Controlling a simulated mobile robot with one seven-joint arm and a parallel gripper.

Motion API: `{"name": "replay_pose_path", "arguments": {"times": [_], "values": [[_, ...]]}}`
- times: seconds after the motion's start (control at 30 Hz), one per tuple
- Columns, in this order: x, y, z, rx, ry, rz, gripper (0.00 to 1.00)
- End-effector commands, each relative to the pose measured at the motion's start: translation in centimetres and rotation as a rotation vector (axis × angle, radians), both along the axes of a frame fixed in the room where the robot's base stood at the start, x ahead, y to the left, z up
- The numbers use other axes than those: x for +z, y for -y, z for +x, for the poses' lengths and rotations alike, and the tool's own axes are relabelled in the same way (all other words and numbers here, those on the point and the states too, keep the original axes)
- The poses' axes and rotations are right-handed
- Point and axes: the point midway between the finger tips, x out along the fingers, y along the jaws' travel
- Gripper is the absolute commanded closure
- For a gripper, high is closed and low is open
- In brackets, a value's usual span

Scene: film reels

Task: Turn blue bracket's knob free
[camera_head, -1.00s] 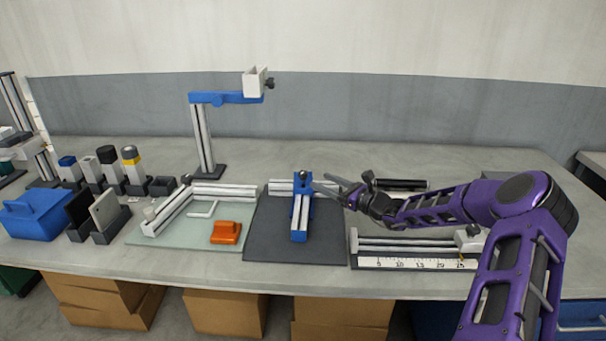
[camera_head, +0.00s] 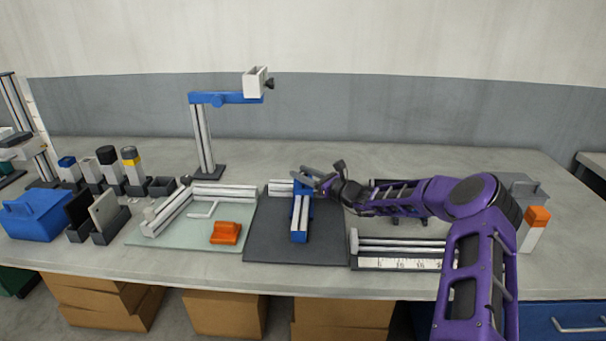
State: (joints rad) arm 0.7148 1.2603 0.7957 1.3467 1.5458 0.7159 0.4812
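The blue bracket (camera_head: 299,220) lies on the dark grey mat (camera_head: 265,238) at mid-table, running front to back. Its dark knob, at the bracket's far end, is now covered by my gripper. My gripper (camera_head: 308,176) reaches in from the right, with its fingers at the knob's place. The fingers look spread apart, but at this size I cannot tell whether they touch or grip the knob.
A post stand (camera_head: 202,140) with a blue arm rises behind, left of the mat. An orange block (camera_head: 226,232) lies on a pale green mat (camera_head: 165,238) at left. A ruler fixture (camera_head: 400,263) lies right of the dark mat.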

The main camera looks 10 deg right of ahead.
Motion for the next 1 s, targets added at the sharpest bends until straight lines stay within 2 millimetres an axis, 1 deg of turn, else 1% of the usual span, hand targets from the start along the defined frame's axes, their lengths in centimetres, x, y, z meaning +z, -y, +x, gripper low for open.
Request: {"name": "replay_pose_path", "arguments": {"times": [0.03,0.17,0.2,0.23,0.47,0.63,1.0], "values": [[0.01,0.01,-0.01,0.0,0.0,0.0,0.68],[0.01,0.02,-0.01,0.0,0.0,0.0,0.91],[0.01,0.02,-0.01,0.0,0.0,0.0,0.98],[0.01,0.02,-0.01,0.0,0.0,0.0,1.0],[-0.01,0.02,-0.01,0.005,0.001,-0.002,1.0],[-0.05,0.06,0.04,0.04,0.002,-0.002,1.0],[-0.36,0.01,0.07,0.247,0.003,-0.005,1.0]]}}
